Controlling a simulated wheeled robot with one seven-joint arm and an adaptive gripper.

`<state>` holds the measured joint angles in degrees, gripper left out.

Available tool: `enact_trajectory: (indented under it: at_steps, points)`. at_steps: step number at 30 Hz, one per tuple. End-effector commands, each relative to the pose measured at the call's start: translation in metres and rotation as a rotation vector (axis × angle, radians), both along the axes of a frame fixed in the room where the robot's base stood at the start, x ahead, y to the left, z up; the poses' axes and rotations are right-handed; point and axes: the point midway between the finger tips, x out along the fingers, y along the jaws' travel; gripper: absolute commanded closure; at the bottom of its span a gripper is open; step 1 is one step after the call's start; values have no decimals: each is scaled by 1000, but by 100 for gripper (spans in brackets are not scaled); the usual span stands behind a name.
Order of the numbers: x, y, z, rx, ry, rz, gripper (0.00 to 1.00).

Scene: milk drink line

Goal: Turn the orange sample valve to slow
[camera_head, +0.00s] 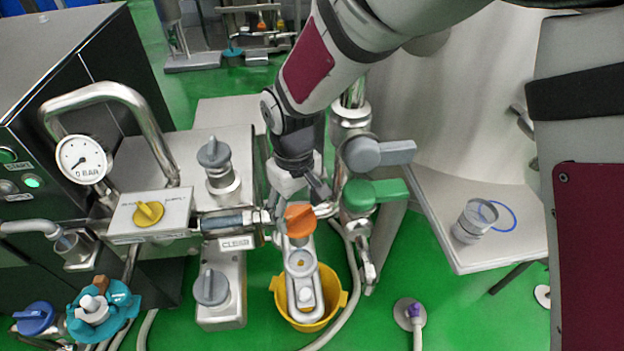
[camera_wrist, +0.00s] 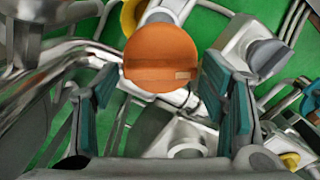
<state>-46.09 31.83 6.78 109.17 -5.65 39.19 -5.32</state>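The orange sample valve knob (camera_head: 299,219) sits on a metal fitting above a yellow bucket (camera_head: 322,309). In the wrist view the round orange knob (camera_wrist: 161,59) has a raised bar across it and a small pale mark at the bar's right end. My gripper (camera_head: 308,193) is just above and behind the knob in the head view. In the wrist view my gripper (camera_wrist: 152,103) is open, with a teal-padded finger on each side below the knob. The knob appears between or just beyond the fingertips; I cannot tell whether they touch it. No slow marking is readable.
Close by on the right are a grey lever (camera_head: 378,152) and a green lever (camera_head: 376,193) on a steel pipe. Grey knobs (camera_head: 212,287) and a yellow knob (camera_head: 148,212) stand to the left. A side table (camera_head: 500,245) holds a clear cup (camera_head: 474,221).

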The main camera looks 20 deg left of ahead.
Motion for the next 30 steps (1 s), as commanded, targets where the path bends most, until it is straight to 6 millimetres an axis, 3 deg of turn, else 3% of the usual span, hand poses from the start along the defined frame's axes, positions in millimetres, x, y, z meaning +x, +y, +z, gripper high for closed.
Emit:
enact_trajectory:
  at_steps: [10,14,30]
  points:
    - [0,0,0,-1,0,-1,23]
    - [0,0,9,0,0,-1,23]
    - [0,0,105,2,-1,-1,23]
